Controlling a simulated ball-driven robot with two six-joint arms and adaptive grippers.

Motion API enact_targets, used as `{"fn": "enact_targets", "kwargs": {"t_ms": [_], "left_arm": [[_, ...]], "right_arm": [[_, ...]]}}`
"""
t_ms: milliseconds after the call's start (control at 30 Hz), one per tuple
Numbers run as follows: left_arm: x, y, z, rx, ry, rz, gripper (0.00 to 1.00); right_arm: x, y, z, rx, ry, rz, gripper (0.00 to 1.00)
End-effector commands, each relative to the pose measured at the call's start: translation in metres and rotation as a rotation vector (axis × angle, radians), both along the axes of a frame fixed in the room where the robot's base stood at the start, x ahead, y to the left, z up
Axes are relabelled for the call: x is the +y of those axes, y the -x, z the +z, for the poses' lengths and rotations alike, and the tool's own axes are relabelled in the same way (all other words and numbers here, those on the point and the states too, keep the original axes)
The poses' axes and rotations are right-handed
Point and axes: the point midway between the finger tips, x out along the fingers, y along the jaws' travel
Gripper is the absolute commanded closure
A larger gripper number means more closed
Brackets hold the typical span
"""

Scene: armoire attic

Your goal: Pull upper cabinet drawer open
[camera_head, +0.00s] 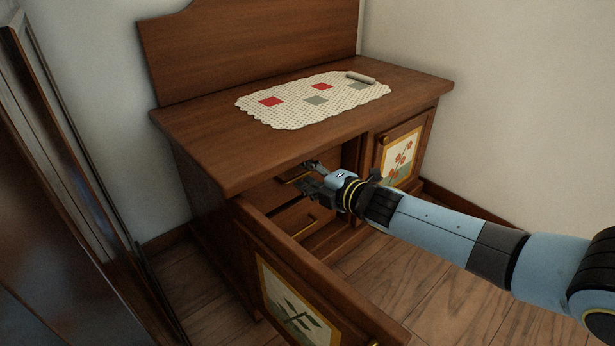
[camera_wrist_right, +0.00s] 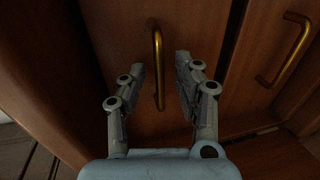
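The wooden cabinet (camera_head: 215,150) has its left door (camera_head: 250,235) swung open, baring two drawers inside. The upper drawer has a brass handle (camera_head: 296,180), partly hidden behind my right gripper (camera_head: 308,176) in the head view. In the right wrist view my right gripper (camera_wrist_right: 160,85) is open, its two fingers on either side of the upper drawer's handle (camera_wrist_right: 158,68), with visible gaps. The upper drawer front (camera_wrist_right: 120,35) looks closed. The lower drawer's handle (camera_head: 304,229) also shows in the right wrist view (camera_wrist_right: 285,50). My left gripper is not in view.
The open left door stands out toward the front, below my right arm. The right door (camera_head: 413,132) is shut. A patterned cloth (camera_head: 345,98) with a small grey roll (camera_head: 361,78) lies on the cabinet top. A dark wooden piece (camera_head: 60,200) stands at left.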

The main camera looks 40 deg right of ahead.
Motion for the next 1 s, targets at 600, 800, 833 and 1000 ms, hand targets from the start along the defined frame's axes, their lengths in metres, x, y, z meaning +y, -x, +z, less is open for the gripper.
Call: {"fn": "enact_targets", "kwargs": {"t_ms": [600, 800, 833, 1000], "left_arm": [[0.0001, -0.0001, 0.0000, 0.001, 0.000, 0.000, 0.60], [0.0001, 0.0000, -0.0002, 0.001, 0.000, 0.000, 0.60], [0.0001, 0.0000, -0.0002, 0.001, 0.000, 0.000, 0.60], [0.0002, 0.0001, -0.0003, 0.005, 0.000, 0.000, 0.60]], "right_arm": [[-0.0001, 0.0003, -0.0002, 0.000, 0.000, 0.000, 1.00], [-0.0001, 0.0005, -0.0003, 0.001, 0.000, 0.000, 1.00], [-0.0001, 0.0005, -0.0003, 0.001, 0.000, 0.000, 1.00], [-0.0004, 0.0027, -0.0001, 0.001, 0.000, 0.000, 1.00]]}}
